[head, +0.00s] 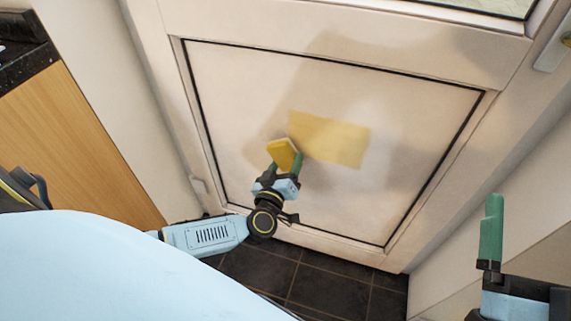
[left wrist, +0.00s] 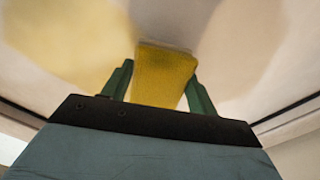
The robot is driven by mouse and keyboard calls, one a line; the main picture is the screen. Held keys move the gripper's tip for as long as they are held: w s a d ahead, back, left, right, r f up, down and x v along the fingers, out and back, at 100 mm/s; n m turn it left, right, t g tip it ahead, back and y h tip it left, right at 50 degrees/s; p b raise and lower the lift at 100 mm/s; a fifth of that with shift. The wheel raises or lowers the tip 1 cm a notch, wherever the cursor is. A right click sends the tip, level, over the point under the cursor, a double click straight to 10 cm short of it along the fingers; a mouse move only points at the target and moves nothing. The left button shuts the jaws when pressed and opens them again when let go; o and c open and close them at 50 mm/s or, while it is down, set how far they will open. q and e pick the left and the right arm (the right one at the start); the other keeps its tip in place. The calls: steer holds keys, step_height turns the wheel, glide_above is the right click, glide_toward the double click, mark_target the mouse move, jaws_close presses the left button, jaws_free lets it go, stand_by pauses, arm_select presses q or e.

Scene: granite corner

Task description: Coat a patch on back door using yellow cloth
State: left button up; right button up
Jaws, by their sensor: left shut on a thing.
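The yellow cloth (head: 281,153) is a small block-like pad held between the green fingers of my left gripper (head: 285,164), which is shut on it. The left wrist view shows the cloth (left wrist: 163,77) between both fingers, its far end at or very near the door panel. The white back door (head: 240,80) has a yellow rectangular patch (head: 335,140) on its lower panel, just right of the cloth. In the left wrist view a pale yellow area (left wrist: 65,45) shows at the upper left. My right gripper (head: 491,235) is at the lower right, only partly in view, with one green finger showing.
A wooden cabinet (head: 75,145) with a dark speckled worktop (head: 25,62) stands at the left. The floor has dark tiles (head: 330,288). A door handle (head: 565,40) is at the upper right. A dark seam frames the door panel.

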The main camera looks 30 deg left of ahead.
mark_target(306, 153)
arm_select(q)
steer(key=shift+x, duration=1.05)
steer(key=shift+d, duration=0.1)
steer(key=shift+w+d+p, duration=0.15)
steer(key=shift+d+p, duration=0.1)
steer(key=shift+d, duration=0.7)
steer(key=shift+w+d+p, duration=0.2)
steer(key=shift+d+p, duration=0.05)
steer(key=shift+d, duration=0.65)
steer(key=shift+s+a+p, duration=0.15)
steer(key=shift+a+p, duration=0.25)
steer(key=shift+a, duration=0.6)
steer(key=shift+s+a+p, duration=0.15)
steer(key=shift+a+p, duration=0.2)
steer(key=shift+a, duration=0.7)
steer(key=shift+p+v, duration=0.95)
steer(key=shift+v, duration=0.95)
steer(key=shift+p+v, duration=0.4)
steer(key=shift+v, duration=0.8)
